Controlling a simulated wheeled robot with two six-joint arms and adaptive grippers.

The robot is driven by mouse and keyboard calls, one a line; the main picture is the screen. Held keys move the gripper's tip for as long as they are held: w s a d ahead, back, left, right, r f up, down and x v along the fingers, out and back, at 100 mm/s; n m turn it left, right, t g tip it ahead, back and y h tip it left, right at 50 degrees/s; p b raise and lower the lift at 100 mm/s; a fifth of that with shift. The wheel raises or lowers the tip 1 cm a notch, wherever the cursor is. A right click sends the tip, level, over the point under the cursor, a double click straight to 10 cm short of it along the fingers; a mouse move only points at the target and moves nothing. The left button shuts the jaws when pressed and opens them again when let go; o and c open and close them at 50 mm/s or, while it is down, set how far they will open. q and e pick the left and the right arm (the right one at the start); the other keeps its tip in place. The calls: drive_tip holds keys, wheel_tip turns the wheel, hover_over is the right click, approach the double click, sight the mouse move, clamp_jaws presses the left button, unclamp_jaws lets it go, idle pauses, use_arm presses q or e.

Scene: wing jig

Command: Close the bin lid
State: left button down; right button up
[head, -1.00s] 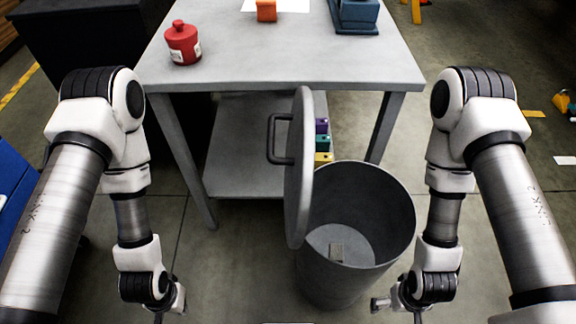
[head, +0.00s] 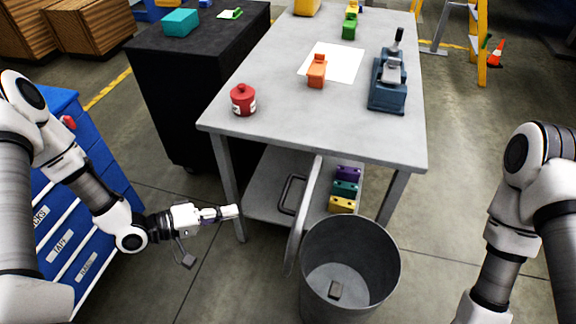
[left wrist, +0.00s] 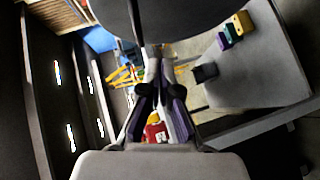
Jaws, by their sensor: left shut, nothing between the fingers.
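A round grey bin (head: 388,265) stands open on the floor in front of the table, with a small grey block (head: 335,289) on its bottom. Its lid (head: 306,212) stands upright, edge-on, at the bin's left rim, with a dark bar handle (head: 290,194) on its left face. My left gripper (head: 236,211) is shut and empty, left of the lid and its handle and apart from both. In the left wrist view its fingers (left wrist: 160,75) are together, and a large dark round surface (left wrist: 190,18), likely the lid, fills the top. My right gripper is out of view; only its arm shows.
A grey table (head: 290,120) stands behind the bin, with a red pot (head: 243,99), an orange block (head: 316,70) and a blue device (head: 388,85) on top. Its lower shelf (head: 262,180) holds coloured blocks. Blue drawers (head: 85,200) stand at left. Floor between drawers and bin is clear.

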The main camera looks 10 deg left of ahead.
sight(293, 212)
use_arm(q)
wheel_tip(293, 212, up, 5)
drive_tip(key=w+a+n+t+p, duration=0.1)
drive_tip(key=a, duration=0.1)
drive_tip(key=s+d+f+x, duration=0.1)
drive_tip(key=x, duration=1.1)
drive_tip(key=shift+d+f+y, duration=0.3)
drive_tip(key=shift+d, duration=0.1)
